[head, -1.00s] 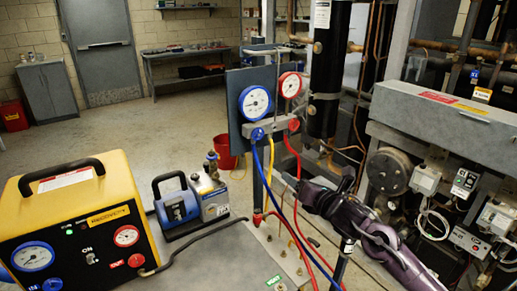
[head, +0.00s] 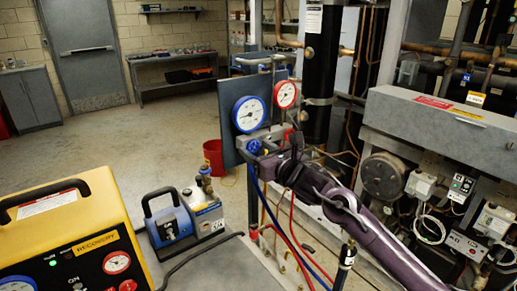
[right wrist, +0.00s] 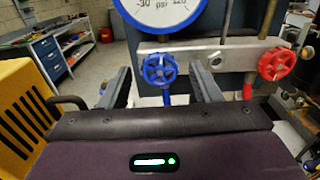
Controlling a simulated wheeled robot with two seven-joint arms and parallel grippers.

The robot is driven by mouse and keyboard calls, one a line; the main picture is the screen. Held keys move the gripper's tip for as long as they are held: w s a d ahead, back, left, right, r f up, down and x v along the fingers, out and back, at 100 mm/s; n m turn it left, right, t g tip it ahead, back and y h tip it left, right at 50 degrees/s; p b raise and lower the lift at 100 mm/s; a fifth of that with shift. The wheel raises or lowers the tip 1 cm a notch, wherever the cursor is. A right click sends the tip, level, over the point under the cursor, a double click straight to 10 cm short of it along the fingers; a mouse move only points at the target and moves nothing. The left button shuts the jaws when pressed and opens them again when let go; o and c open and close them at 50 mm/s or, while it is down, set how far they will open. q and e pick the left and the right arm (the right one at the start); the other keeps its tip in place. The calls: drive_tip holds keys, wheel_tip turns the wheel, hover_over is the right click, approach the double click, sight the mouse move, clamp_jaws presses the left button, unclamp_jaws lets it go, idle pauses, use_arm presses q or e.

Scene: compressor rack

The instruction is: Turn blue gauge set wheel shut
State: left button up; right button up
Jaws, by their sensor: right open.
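The blue gauge set wheel (head: 254,146) sits on the manifold below the blue-rimmed gauge (head: 249,114). In the right wrist view the blue wheel (right wrist: 159,69) shows nearly face-on, a little left of centre. My right gripper (head: 262,152) is open in front of it. In the right wrist view its two fingers (right wrist: 161,82) stand apart, one on each side of the wheel, with a gap to each. I cannot tell how deep the wheel lies between them. My left gripper is not in view.
A red wheel (right wrist: 276,64) sits right of the blue one on the same grey manifold bar (right wrist: 215,54). Hoses hang below. A yellow recovery machine (head: 70,235) and a blue vacuum pump (head: 172,218) stand at the left. The compressor rack fills the right.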

drive_tip(key=c, duration=1)
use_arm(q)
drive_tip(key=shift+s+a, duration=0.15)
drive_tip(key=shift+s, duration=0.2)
